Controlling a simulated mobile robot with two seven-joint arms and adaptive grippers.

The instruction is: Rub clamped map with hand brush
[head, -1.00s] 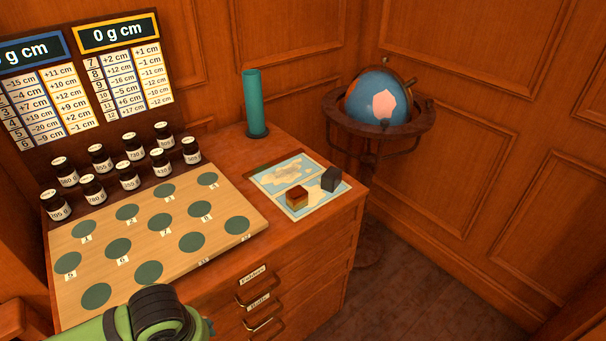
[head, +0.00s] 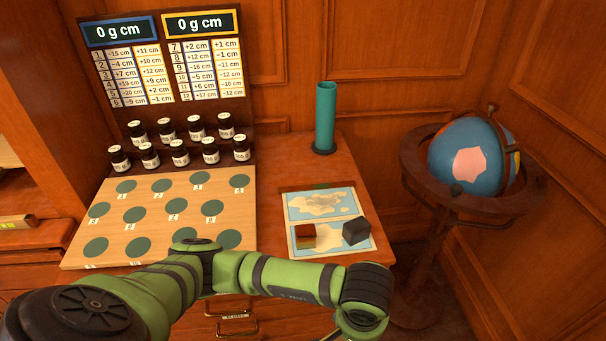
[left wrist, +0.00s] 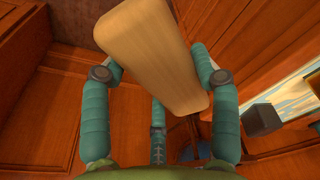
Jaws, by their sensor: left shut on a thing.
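The map (head: 312,204) lies flat on the cabinet top, with a brown block (head: 305,237) and a dark block (head: 356,231) on its near part. In the left wrist view, part of the map (left wrist: 300,96) and the dark block (left wrist: 262,119) show at the right edge. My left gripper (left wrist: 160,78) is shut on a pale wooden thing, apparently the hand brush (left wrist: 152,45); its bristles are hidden. The brush is apart from the map, to its left in the wrist view. In the head view my left arm crosses the cabinet front, its gripper out of frame. My right gripper is not in view.
A board with green discs (head: 175,205) and several dark jars (head: 180,152) stand left of the map. A teal tube (head: 325,117) stands behind it. A globe (head: 473,156) on a wooden stand is to the right. Scoreboards (head: 162,60) rise at the back.

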